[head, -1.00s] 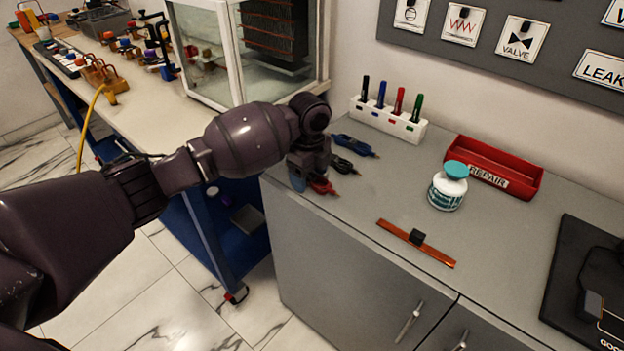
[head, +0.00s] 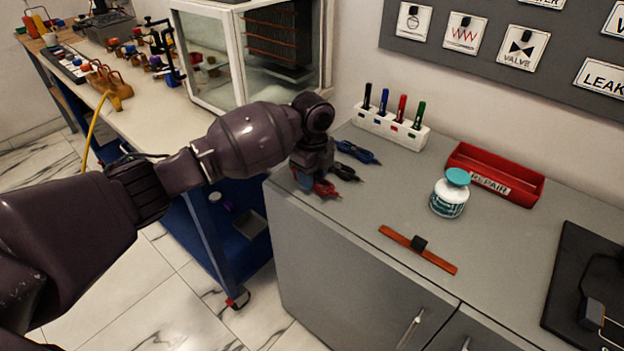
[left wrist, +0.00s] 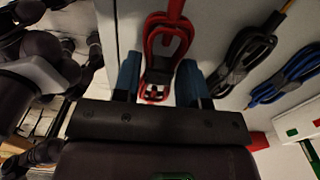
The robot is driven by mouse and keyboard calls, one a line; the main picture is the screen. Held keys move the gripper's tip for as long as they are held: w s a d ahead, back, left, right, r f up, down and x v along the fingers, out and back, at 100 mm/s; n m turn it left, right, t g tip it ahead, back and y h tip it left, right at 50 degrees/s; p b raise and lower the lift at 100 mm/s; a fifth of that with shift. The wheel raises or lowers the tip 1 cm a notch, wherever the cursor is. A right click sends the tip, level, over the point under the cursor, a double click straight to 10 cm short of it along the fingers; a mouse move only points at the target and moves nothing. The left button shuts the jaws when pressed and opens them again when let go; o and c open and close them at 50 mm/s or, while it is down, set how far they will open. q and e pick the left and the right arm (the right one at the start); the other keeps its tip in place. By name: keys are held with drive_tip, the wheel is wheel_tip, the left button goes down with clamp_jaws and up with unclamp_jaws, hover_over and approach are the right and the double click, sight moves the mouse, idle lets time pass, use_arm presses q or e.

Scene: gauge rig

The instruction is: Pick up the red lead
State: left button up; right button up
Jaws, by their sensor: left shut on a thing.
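The red lead (head: 327,189) is a coiled cable near the left front corner of the grey cabinet top. It also shows in the left wrist view (left wrist: 165,45), with its bundle between the two blue fingertips. My left gripper (head: 312,181) is shut on the red lead, seen in the left wrist view (left wrist: 159,82) too. I cannot tell whether the lead is clear of the surface. My arm hides part of it in the head view. My right gripper is not in view.
A black lead (head: 344,172) and a blue lead (head: 358,152) lie just behind. A white marker holder (head: 392,130), a red tray (head: 495,174), a teal-capped jar (head: 450,196) and an orange strip (head: 400,238) are on the cabinet top (head: 400,190). A glass case (head: 207,60) stands left.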

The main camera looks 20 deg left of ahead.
use_arm(q)
wheel_tip(320, 180, up, 18)
drive_tip(key=p, duration=0.3)
drive_tip(key=shift+r, duration=0.25)
idle(0.4)
